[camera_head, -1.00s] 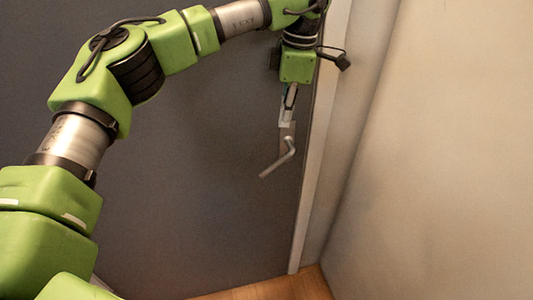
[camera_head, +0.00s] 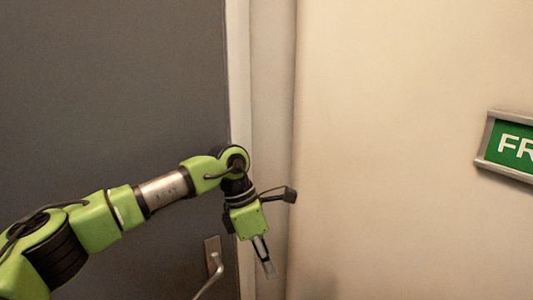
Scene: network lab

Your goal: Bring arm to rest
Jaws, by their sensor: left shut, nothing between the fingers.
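My left arm reaches in from the lower left of the head view, with its green and silver links in front of a dark grey door. My left gripper (camera_head: 268,270) hangs from the wrist, pointing down and slightly right. Its fingers are shut with nothing visible between them. It shows in front of the door frame area, to the right of the door handle and apart from it in the picture. My right gripper is not in view.
The dark grey door (camera_head: 120,90) fills the left side and looks closed. Its metal lever handle (camera_head: 213,272) is at the bottom. A pale door frame (camera_head: 240,80) and beige wall (camera_head: 390,120) stand to the right. A green sign (camera_head: 515,146) hangs at the right edge.

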